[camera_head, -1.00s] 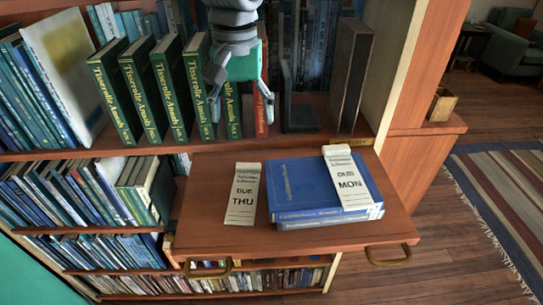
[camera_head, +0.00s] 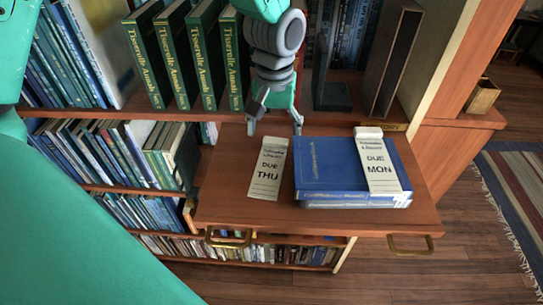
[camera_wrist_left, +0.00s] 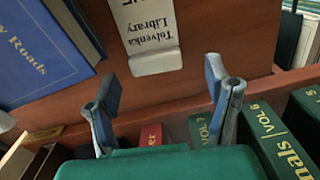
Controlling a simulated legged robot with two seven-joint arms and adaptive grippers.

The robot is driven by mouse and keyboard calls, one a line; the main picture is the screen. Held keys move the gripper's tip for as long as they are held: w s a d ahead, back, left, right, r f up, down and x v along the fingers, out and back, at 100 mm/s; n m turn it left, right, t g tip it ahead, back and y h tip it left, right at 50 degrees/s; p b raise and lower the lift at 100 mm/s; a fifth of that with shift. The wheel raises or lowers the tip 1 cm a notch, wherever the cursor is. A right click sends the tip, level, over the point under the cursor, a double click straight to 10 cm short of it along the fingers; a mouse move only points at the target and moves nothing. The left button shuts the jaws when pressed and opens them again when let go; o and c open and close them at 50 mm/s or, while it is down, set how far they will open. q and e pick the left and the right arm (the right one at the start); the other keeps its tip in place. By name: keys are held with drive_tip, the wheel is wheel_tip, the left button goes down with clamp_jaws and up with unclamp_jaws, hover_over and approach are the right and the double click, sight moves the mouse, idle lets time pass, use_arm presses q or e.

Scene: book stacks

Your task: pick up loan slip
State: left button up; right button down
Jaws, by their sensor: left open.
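A white loan slip marked DUE THU (camera_head: 268,170) lies on the wooden pull-out shelf (camera_head: 235,205), left of two stacked blue books. A second white slip marked DUE MON (camera_head: 378,165) lies on top of the upper blue book (camera_head: 325,165). My left gripper (camera_head: 275,128) is open and empty, its fingers pointing down beyond the top end of the THU slip, near the shelf's back edge. In the left wrist view, that slip (camera_wrist_left: 148,30) shows its thick rolled end and "Tolvenka Library" just beyond the open fingers (camera_wrist_left: 161,80). My right gripper is not in view.
Green volumes (camera_head: 190,55) stand upright on the bookcase shelf behind, close to my left gripper. A dark bookend (camera_head: 332,90) stands to its right. Brass handles (camera_head: 410,244) are on the shelf's front. The shelf's front left is clear.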

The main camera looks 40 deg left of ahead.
use_arm(q)
drive_tip(key=shift+w+a+f, duration=0.1)
drive_tip(key=shift+w+f, duration=0.05)
drive_tip(key=shift+f, duration=0.4)
drive_tip(key=shift+w+a+f, duration=0.1)
drive_tip(key=shift+f, duration=0.45)
drive_tip(key=shift+s+d+r, duration=0.15)
drive_tip(key=shift+d, duration=0.25)
drive_tip(key=shift+c, duration=0.9)
drive_tip(key=shift+d, duration=0.15)
drive_tip(key=c, duration=0.7)
drive_tip(key=shift+d, duration=0.1)
drive_tip(key=shift+a, duration=0.25)
drive_tip(key=shift+a+r, duration=0.15)
drive_tip(key=shift+r, duration=0.05)
drive_tip(key=r, duration=0.9)
drive_tip(key=shift+d+r, duration=0.25)
drive_tip(key=shift+r, duration=0.1)
